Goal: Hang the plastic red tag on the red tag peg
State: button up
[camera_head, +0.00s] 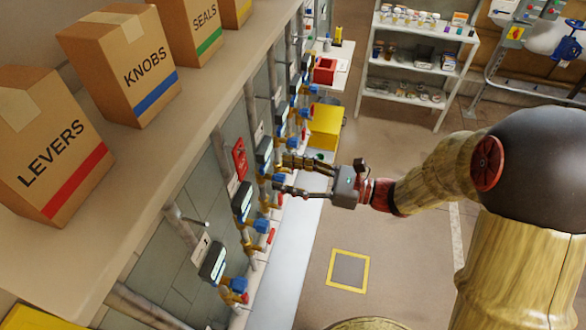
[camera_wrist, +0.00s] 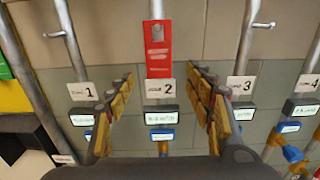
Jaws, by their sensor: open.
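The red tag (camera_wrist: 158,45) is a flat red plate with pale print and a hole near its top. It hangs upright against pipe 2, above the label numbered 2. It also shows in the head view (camera_head: 239,160), left of my gripper (camera_head: 283,174). In the wrist view my gripper (camera_wrist: 161,78) is open and empty, its fingers to either side of and below the tag, apart from it. Bare pegs stick out at pipe 1 (camera_wrist: 54,34) and pipe 3 (camera_wrist: 263,25). The support at the tag's hole is too small to make out.
Pipes with numbered labels, small displays (camera_wrist: 161,117) and blue-handled valves line the tiled wall. A shelf with boxes marked LEVERS (camera_head: 50,150) and KNOBS (camera_head: 130,70) overhangs at left. A yellow box (camera_head: 325,127) stands beyond my gripper. Floor to the right is open.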

aim_at(242, 161)
jog(key=shift+b+x, duration=0.7)
jog(key=shift+x, duration=5.5)
jog(key=c, duration=0.3)
jog(key=c, duration=0.8)
jog(key=shift+c, duration=0.4)
jog(key=shift+r, duration=0.15)
jog(key=shift+c, duration=0.2)
jog(key=shift+r+p, duration=0.35)
jog(key=shift+p, duration=0.05)
jog(key=shift+r, duration=0.15)
jog(key=p+v, duration=0.1)
jog(key=v, duration=0.6)
jog(key=shift+s+d, duration=0.15)
jog(key=shift+d, duration=0.1)
